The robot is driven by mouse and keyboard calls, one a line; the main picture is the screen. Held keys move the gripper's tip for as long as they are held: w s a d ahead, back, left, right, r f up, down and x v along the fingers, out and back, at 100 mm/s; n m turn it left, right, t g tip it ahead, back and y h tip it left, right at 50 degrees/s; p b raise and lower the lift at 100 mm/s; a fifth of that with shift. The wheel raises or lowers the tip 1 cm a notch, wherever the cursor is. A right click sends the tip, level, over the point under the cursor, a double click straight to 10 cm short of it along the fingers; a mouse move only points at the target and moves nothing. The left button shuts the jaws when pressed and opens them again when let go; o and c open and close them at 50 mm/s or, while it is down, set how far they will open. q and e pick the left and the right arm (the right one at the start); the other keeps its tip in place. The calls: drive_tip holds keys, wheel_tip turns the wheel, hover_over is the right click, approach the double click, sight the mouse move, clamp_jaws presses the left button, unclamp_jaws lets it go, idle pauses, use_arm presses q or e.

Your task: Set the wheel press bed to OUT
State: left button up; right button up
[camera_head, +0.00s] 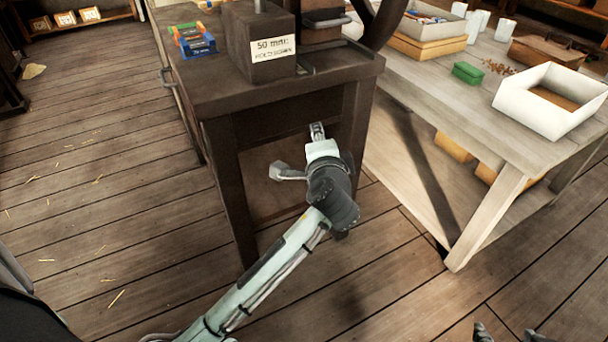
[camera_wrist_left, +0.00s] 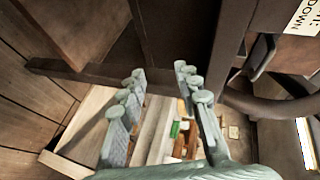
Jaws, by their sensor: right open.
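The press stands on a dark wooden bench (camera_head: 225,88). Its dark block (camera_head: 262,35) carries a white label (camera_head: 273,48) reading "50 mm" and "HOLD DOWN". A dark curved wheel rim (camera_head: 383,22) shows behind at the top edge, and also in the left wrist view (camera_wrist_left: 270,108). The bed's position cannot be told. My left gripper (camera_head: 317,130) is in front of the bench, below its top. In the left wrist view its fingers (camera_wrist_left: 160,88) are spread with nothing between them. My right gripper (camera_head: 508,333) shows only its open fingertips at the bottom edge, apart from the press.
A pale table (camera_head: 440,115) stands to the right with a white tray (camera_head: 550,100), a green box (camera_head: 468,72) and other boxes. A small blue, green and red rack (camera_head: 193,40) sits on the bench's left. The floor at left is mostly clear.

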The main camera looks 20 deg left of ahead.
use_arm(q)
drive_tip(key=s+a+f+n+g+h+p, duration=0.1)
drive_tip(key=s+f+g, duration=0.1)
drive_tip(key=s+f, duration=0.2)
wheel_tip(320, 180, down, 3)
drive_tip(key=shift+s+a+f+n, duration=0.15)
drive_tip(key=shift+s+a+n, duration=0.1)
drive_tip(key=shift+n, duration=0.15)
drive_tip(key=shift+w, duration=0.1)
